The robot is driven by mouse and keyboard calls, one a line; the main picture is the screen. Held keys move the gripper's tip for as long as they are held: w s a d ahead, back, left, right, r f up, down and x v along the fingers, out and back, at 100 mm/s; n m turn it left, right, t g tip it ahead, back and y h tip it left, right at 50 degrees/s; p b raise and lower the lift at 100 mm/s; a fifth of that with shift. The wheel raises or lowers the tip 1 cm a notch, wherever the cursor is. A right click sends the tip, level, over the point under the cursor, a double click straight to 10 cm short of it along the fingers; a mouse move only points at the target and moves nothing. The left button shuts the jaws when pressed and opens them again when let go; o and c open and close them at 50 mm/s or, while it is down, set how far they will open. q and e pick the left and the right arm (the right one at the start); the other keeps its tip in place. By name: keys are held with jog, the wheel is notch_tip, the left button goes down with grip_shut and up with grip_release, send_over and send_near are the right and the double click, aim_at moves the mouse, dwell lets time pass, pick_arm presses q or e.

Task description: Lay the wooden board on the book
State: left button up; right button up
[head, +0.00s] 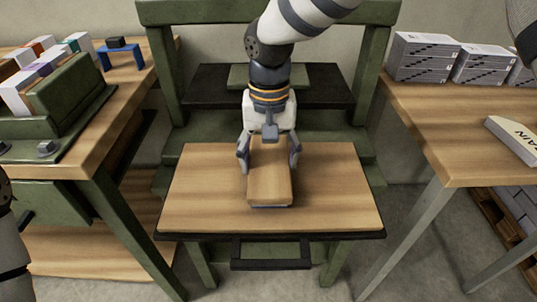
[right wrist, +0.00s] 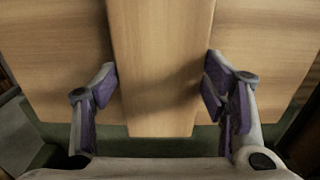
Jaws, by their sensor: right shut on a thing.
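The wooden board (head: 269,184) is a light-brown block lying lengthwise over the middle of the wooden table. My right gripper (head: 269,160) comes down from above with a finger on each long side of the board, shut on it. In the right wrist view, the board (right wrist: 160,70) runs between the two purple-padded fingers (right wrist: 162,100). A thin grey edge, likely the book (head: 271,206), shows under the board's near end. The rest of it is hidden, so I cannot tell how firmly the board rests on it. My left gripper is not in view.
The wooden tabletop (head: 335,200) is bare around the board, within a green press frame (head: 160,85). A side table at left holds a green rack (head: 65,95) of books.

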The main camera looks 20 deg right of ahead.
aim_at(270, 162)
jog(key=shift+r, duration=0.1)
jog(key=o, duration=1.3)
jog(key=shift+c, duration=0.2)
notch_tip(270, 162, up, 12)
